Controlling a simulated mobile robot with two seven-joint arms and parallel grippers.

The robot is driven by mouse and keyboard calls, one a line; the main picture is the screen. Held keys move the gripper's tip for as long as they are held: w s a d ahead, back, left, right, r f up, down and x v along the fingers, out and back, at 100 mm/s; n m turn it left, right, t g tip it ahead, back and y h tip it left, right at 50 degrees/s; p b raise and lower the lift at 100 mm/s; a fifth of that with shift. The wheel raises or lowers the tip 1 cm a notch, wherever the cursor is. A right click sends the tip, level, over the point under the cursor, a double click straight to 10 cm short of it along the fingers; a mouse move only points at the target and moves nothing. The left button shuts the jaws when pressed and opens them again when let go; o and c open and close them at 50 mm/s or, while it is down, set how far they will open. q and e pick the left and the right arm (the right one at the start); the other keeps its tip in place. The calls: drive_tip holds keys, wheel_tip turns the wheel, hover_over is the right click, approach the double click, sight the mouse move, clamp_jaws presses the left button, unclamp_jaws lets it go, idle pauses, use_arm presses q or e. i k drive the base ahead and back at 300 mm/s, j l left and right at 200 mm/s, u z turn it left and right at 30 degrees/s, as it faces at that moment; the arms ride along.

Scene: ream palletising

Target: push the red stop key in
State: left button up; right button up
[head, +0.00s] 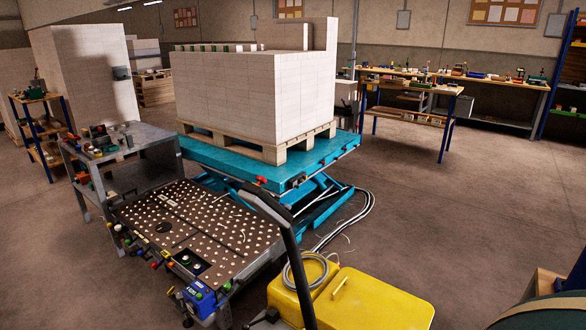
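A small red knob (261,180) shows at the near corner of the blue lift table (225,162). Smaller red and dark fittings (299,180) sit on the table's right-hand side. Several small coloured buttons (155,265), at least one of them red, line the front edge of the perforated worktable (205,225). At this size I cannot tell which of these is the stop key, or whether any is pressed in. Neither of my grippers is in view.
A wooden pallet (270,152) with a tall stack of pale reams (225,95) stands on the lift table. A grey shelf cart (150,135) is at left. A yellow case (365,300), a dark upright handle and cables (350,222) are in front. Floor at right (450,210) is clear.

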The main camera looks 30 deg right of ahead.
sight(261, 179)
drive_tip(key=i+j+z, duration=0.15)
drive_tip(key=z, duration=0.25)
drive_tip(key=i+j+z, duration=0.5)
drive_tip(key=z, duration=0.25)
drive_tip(key=i+j+z, duration=0.3)
drive_tip(key=j+z, duration=0.25)
drive_tip(key=i+j+z, duration=0.15)
drive_tip(key=j+z, duration=0.4)
drive_tip(key=j, duration=0.25)
drive_tip(key=i, duration=0.05)
